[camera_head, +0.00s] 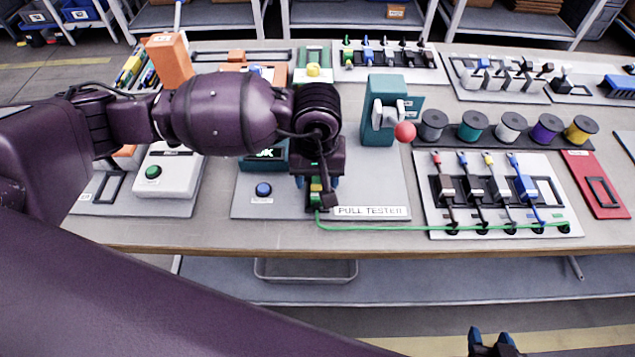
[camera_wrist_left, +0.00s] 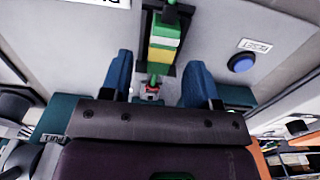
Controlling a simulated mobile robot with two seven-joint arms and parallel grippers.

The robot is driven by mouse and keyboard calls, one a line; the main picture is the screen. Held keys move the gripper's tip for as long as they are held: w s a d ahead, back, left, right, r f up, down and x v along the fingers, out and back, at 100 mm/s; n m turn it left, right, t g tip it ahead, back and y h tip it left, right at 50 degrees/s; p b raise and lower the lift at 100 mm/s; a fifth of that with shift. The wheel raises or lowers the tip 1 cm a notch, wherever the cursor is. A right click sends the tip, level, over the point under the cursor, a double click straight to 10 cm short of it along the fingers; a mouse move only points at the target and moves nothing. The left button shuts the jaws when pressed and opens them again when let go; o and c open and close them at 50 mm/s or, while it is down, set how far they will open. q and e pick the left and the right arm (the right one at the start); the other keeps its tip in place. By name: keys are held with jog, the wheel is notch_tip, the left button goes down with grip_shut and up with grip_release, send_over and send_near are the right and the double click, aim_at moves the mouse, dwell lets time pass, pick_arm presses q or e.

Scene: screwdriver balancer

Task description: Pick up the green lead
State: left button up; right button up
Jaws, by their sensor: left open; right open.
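The green lead (camera_head: 390,228) lies along the front of the bench. It runs from the pull tester (camera_head: 382,110) board's front edge, below my left gripper, right across the board of coloured leads. My left gripper (camera_head: 318,183) points down over the pull tester board, its blue fingers apart. In the left wrist view its fingers (camera_wrist_left: 160,88) stand either side of a green and yellow block (camera_wrist_left: 163,40) in a dark holder, with a small green piece below it. I cannot tell whether they touch it. My right gripper (camera_head: 492,346) is open and empty at the bottom edge, off the bench.
Spools (camera_head: 511,127) stand behind the lead board (camera_head: 440,213). A red ball-ended handle (camera_head: 405,131) sticks out from the pull tester. A blue button (camera_head: 263,189) is left of my left gripper. A red frame (camera_head: 597,188) lies at the right. Bare bench runs along the front edge.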

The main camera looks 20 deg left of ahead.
pick_arm(q)
notch_tip(320, 180, down, 2)
jog(key=shift+f, duration=0.1)
jog(key=c, duration=1)
jog(key=shift+o, duration=0.2)
jog(key=shift+r, duration=0.2)
